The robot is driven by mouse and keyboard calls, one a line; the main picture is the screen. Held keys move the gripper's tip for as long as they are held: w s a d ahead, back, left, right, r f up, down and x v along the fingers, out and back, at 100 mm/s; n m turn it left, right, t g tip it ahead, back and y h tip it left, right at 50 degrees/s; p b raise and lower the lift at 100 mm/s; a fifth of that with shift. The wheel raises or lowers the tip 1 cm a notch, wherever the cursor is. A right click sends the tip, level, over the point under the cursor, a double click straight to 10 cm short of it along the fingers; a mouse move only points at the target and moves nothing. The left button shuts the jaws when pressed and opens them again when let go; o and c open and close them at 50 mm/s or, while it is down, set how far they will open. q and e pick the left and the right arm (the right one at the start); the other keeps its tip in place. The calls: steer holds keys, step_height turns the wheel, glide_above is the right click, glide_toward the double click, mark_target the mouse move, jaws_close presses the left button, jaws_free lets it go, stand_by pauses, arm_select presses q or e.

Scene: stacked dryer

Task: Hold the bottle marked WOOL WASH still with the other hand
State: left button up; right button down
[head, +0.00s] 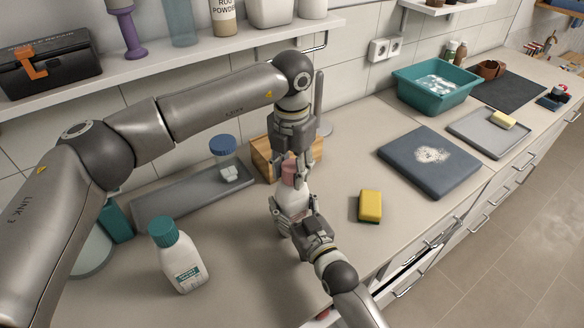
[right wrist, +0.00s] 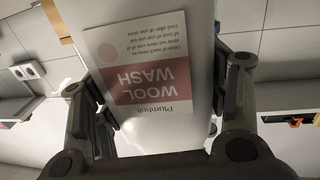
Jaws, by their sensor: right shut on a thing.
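The WOOL WASH bottle (head: 291,203) is white with a pinkish cap (head: 289,173) and stands on the counter in the middle of the head view. Its label (right wrist: 140,75) shows upside down in the right wrist view. My right gripper (head: 294,212) is shut around the bottle's body, with a finger on each side in the right wrist view. My left gripper (head: 297,172) points down from above at the cap. Its fingers overlap the cap in the picture, and I cannot tell whether they grip it. The lower bottle is partly hidden by my right gripper.
A white bottle with a teal cap (head: 181,258) stands at left front. Behind are a grey tray (head: 180,202), a wooden box (head: 262,158) and a blue-lidded jar (head: 222,148).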

arm_select(q)
steer(key=c, duration=0.3)
steer(key=o, duration=1.2)
steer(key=shift+r, duration=0.1)
step_height(320, 180, up, 12)
steer(key=shift+f, duration=0.1)
arm_select(e)
steer(key=shift+c, duration=0.9)
jaws_free()
